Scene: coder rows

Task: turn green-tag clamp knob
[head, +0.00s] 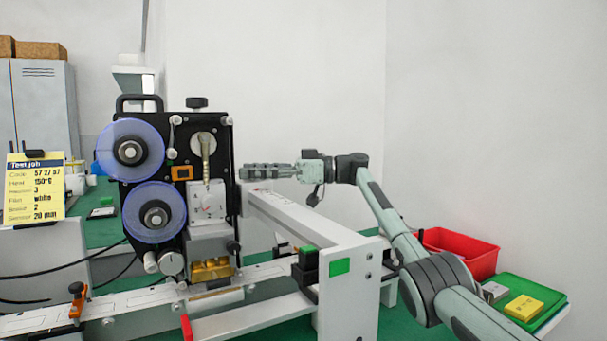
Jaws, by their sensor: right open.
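A green tag (340,267) is on the end face of the white bracket at the right of the coder. Just left of it is a black knob-like part (308,262) with a green patch on top; I cannot tell for sure that it is the clamp knob. My right gripper (243,172) reaches in from the right, pointing left. It is open and empty, above the white bracket arm and close to the right edge of the coder's black plate. It is well above the green tag and apart from it. My left gripper is not in view.
The coder (185,118) has two blue film reels and a brass head block (211,269). A white rail (130,299) with an orange clamp (77,300) runs below. A red bin (462,250) and a green tray (535,293) stand at right. A yellow job card (36,190) is at left.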

